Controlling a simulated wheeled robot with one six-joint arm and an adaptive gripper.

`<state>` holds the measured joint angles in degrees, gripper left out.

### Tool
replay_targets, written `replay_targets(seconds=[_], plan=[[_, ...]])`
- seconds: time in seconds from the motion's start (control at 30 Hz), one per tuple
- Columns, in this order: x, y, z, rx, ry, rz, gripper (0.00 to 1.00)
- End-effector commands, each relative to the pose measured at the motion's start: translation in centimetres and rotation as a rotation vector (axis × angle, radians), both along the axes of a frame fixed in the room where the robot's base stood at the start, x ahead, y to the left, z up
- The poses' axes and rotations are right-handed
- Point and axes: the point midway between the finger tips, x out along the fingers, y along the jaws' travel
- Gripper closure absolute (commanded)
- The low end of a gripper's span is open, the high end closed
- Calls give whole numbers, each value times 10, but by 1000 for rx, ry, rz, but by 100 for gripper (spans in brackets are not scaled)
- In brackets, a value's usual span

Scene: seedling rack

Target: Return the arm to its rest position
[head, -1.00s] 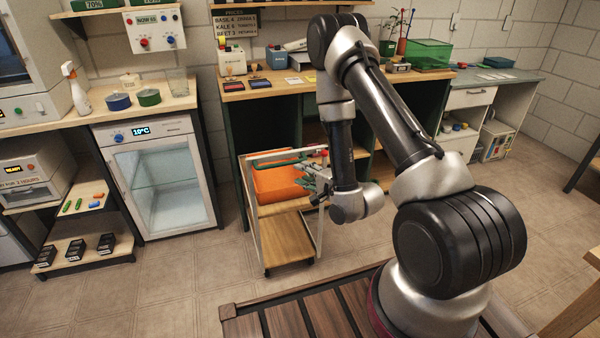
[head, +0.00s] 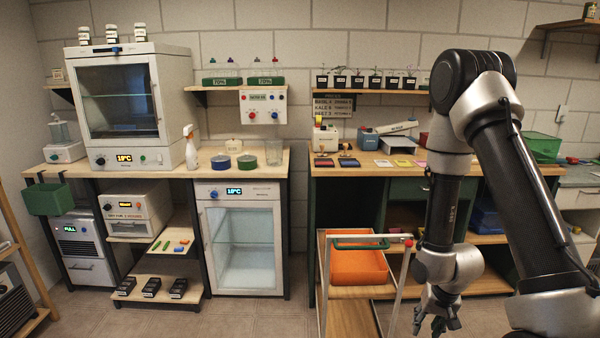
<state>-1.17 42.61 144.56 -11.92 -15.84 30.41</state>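My arm reaches in from the right of the head view and bends down at the elbow. My gripper (head: 436,322) hangs from the wrist at the lower right, pointing down, just right of the cart. Its dark fingers look spread apart, and nothing shows between them. The fingertips are near the bottom edge of the picture.
A cart (head: 322,280) with an orange bin (head: 357,266) stands left of my gripper. Behind it is a workbench (head: 345,172) with seedling pots on a shelf (head: 372,91). A glass-door fridge (head: 242,245) stands to the left. Floor (head: 240,315) is clear in front of it.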

Motion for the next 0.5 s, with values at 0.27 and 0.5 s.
replay_targets(seconds=[0.27,0.5], plan=[[-58,-27,147,-110,232,231,65],[-112,-27,258,-95,254,321,65]])
